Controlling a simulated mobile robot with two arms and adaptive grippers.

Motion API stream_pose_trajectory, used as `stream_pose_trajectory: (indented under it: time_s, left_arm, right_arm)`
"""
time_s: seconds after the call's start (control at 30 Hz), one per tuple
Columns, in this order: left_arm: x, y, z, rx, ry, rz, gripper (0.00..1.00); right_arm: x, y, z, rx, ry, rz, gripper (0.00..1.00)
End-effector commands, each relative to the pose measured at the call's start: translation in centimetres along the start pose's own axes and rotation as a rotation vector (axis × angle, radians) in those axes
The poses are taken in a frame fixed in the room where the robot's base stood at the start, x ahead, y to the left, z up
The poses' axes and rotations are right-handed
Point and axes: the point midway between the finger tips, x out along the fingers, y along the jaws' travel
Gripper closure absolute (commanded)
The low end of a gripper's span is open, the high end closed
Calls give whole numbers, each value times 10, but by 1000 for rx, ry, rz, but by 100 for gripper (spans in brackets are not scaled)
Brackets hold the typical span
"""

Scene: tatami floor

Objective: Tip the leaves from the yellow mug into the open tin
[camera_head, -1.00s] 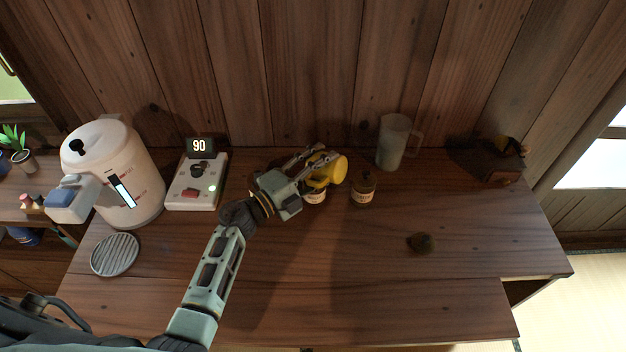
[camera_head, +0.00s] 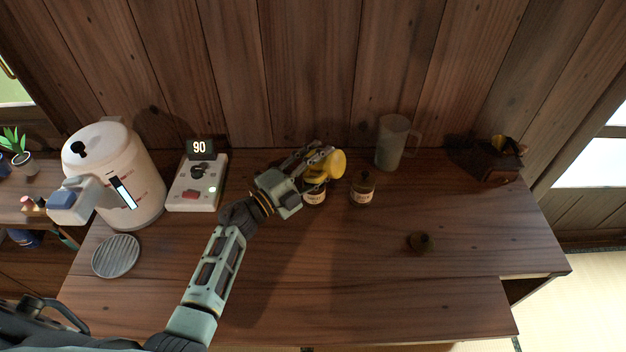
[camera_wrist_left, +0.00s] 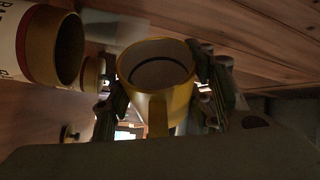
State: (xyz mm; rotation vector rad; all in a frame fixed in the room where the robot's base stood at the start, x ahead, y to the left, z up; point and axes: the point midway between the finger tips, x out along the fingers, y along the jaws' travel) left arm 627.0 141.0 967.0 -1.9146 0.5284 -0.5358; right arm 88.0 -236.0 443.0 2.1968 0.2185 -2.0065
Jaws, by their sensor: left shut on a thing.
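The yellow mug (camera_head: 325,167) is tipped on its side in my left gripper (camera_head: 312,160), its end facing right in the head view. The mug also shows between the fingers in the left wrist view (camera_wrist_left: 158,105); its inside is dark and no leaves can be made out. A labelled tin (camera_head: 314,197) stands directly below the mug; the mug hides its top in the head view. In the left wrist view the near tin (camera_wrist_left: 35,45) shows a round open mouth beside the mug. A second labelled tin (camera_head: 362,192) stands just right. My right gripper is not in view.
A dark round lid (camera_head: 420,243) lies on the table (camera_head: 380,290). A grey pitcher (camera_head: 393,142) stands behind the tins and a brown box (camera_head: 500,170) at the right. A control box (camera_head: 196,185), white kettle (camera_head: 125,175) and round grate (camera_head: 116,256) are left. The table front is clear.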

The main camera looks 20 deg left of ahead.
Motion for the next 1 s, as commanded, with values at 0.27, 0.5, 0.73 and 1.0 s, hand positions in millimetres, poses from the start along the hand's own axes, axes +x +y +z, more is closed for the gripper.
stream_pose_trajectory:
  time_s: [0.27, 0.5, 0.73, 1.0]
  left_arm:
    - [2, -7, -1, -32, 3, -15, 85]
    - [4, -11, 0, -64, 2, -28, 85]
    - [6, -17, -2, -91, 4, -39, 85]
    - [7, -21, -2, -127, 4, -54, 85]
  right_arm:
    - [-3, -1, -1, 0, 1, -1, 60]
    - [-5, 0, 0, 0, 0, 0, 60]
    - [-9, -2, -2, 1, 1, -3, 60]
    - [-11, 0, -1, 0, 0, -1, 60]
